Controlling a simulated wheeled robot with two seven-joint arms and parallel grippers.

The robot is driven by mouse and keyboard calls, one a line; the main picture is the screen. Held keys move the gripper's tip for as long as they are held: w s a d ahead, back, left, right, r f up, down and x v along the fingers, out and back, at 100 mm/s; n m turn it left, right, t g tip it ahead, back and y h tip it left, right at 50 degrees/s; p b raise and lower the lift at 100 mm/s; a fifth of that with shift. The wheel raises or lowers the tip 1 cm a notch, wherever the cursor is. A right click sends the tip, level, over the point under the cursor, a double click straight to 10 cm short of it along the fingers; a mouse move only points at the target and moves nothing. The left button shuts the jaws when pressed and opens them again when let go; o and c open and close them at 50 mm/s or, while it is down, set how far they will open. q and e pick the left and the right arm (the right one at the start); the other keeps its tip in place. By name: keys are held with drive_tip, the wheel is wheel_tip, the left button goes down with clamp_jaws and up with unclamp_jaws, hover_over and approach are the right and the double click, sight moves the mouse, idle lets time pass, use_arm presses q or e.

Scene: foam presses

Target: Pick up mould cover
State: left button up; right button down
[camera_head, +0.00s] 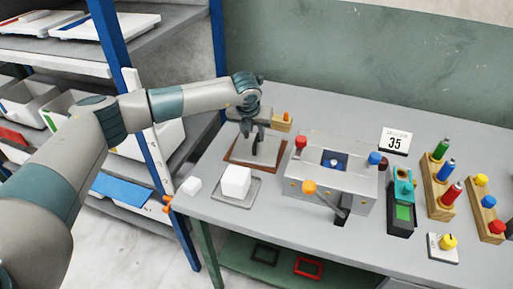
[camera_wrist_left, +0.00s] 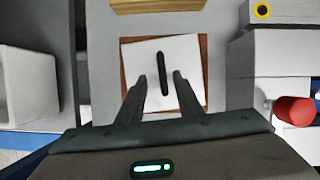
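The mould cover (camera_wrist_left: 187,58) is a pale square plate with a dark bar handle (camera_wrist_left: 161,68). It lies on a brown wooden base (camera_wrist_left: 128,65) on the table, and it also shows in the head view (camera_head: 268,151), partly hidden by my gripper. My left gripper (camera_head: 254,136) is above the cover, pointing down. In the left wrist view, its two fingers (camera_wrist_left: 159,80) are apart, one on each side of the handle's near end, with nothing held. I cannot tell how high the fingertips are above the handle. My right gripper is out of view.
A white block (camera_head: 236,181) sits on a grey tray (camera_head: 239,202) in front of the cover. A press box (camera_head: 325,193) with red and blue knobs stands to the right. A wooden block (camera_head: 281,125) lies behind. A shelf rack (camera_head: 146,130) stands left of the table (camera_head: 214,215).

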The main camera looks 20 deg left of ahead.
sight(256, 138)
use_arm(q)
drive_tip(key=shift+w+f+p, duration=0.2)
drive_tip(key=shift+f+p, duration=0.05)
drive_tip(key=shift+p, duration=0.05)
drive_tip(key=x, duration=0.1)
drive_tip(key=p+x, duration=0.1)
drive_tip(key=x, duration=0.1)
drive_tip(key=shift+d, duration=0.25)
drive_tip(key=shift+w+f+p, duration=0.25)
drive_tip(key=shift+f+p, duration=0.05)
drive_tip(key=shift+f, duration=0.15)
drive_tip(key=shift+r, duration=0.1)
clamp_jaws()
